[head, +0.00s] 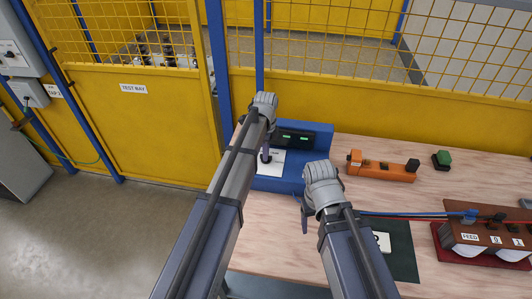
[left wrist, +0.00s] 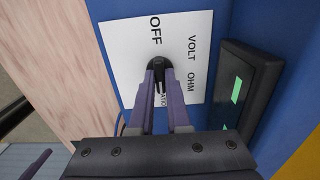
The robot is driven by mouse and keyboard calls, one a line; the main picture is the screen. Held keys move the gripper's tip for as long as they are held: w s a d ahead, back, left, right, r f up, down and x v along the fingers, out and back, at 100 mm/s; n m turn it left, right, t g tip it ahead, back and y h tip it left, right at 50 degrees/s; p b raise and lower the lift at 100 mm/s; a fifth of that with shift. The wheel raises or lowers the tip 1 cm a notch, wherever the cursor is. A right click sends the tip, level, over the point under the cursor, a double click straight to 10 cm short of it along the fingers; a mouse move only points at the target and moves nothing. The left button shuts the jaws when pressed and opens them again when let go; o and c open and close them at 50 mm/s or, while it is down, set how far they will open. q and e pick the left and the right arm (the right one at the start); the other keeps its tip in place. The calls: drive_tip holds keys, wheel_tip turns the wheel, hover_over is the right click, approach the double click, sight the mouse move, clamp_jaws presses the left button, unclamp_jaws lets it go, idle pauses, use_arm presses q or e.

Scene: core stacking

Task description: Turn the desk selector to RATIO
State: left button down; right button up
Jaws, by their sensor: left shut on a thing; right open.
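The desk selector is a black knob (left wrist: 156,66) on a white plate (left wrist: 118,60) in the left wrist view. The plate shows OFF, VOLT, OHM and, partly hidden by a finger, a word ending like RATIO. My left gripper (left wrist: 168,112) has its purple fingers closed about the knob's black grip. The fingers hide part of the knob, and I cannot tell which label it points to. In the head view, my left gripper (head: 266,156) reaches down to the white plate (head: 275,168) on the blue instrument (head: 318,132). My right gripper (head: 304,218) is open, mostly hidden by its wrist.
A dark display (head: 295,137) with green readouts is beside the plate. An orange box (head: 382,168), a black-and-green block (head: 442,159) and a brown terminal box (head: 488,240) stand to the right on the wooden table (head: 470,182). Yellow fencing (head: 400,115) runs behind.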

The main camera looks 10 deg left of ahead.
idle(0.4)
use_arm(q)
drive_tip(key=c, duration=0.9)
unclamp_jaws()
drive_tip(key=shift+r, duration=0.15)
wheel_tip(320, 180, up, 8)
drive_tip(key=p, duration=0.8)
drive_tip(key=shift+f, duration=0.2)
